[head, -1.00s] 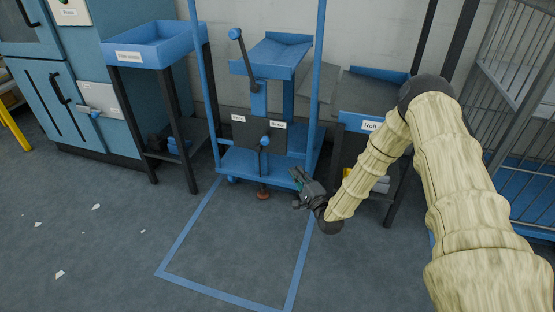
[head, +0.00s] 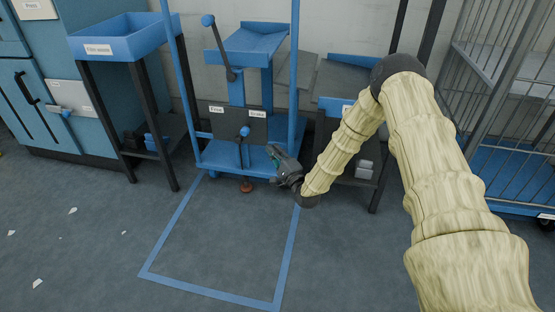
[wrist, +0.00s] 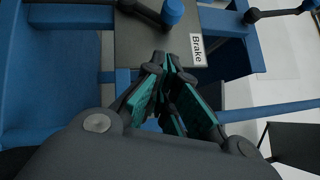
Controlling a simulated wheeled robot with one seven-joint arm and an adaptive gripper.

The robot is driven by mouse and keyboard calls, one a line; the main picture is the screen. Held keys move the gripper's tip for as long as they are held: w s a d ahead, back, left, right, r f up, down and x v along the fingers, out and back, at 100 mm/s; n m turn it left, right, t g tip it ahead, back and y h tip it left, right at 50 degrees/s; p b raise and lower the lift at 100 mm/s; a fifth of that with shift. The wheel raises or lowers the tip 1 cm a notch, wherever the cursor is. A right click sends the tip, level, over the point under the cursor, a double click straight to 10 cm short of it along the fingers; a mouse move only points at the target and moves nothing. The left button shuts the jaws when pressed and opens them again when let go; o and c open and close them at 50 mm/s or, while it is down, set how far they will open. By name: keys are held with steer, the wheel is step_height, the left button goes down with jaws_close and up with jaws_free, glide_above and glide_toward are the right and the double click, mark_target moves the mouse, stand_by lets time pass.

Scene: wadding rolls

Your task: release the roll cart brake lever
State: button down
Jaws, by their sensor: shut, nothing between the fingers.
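The roll cart (head: 212,155) is a blue frame with a dark plate (head: 228,125) low on it. The plate has a "Free" label (head: 216,109) on the left and a "Brake" label (head: 258,114) on the right. The brake lever (head: 245,131) has a blue knob on a dark rod and stands in front of the plate, roughly between the labels. My gripper (head: 273,151) is shut and empty, just right of and below the knob. In the wrist view, my fingertips (wrist: 166,62) are together near the "Brake" label (wrist: 198,50), apart from the lever knob (wrist: 172,12).
A crank with a blue knob (head: 208,20) rises on the cart's upper left. A blue tray stand (head: 120,45) stands left, a dark-legged table (head: 350,105) right, and a wire cage (head: 500,90) far right. The blue-taped floor area (head: 215,240) in front is clear.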

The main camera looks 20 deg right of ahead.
steer(key=w+a+r+b, duration=0.2)
steer(key=w+a+b, duration=0.2)
steer(key=w, duration=0.2)
steer(key=shift+w, duration=0.4)
steer(key=shift+r, duration=0.2)
steer(key=shift+a+r+n+p, duration=0.2)
steer(key=shift+n+p, duration=0.1)
steer(key=shift+p, duration=0.45)
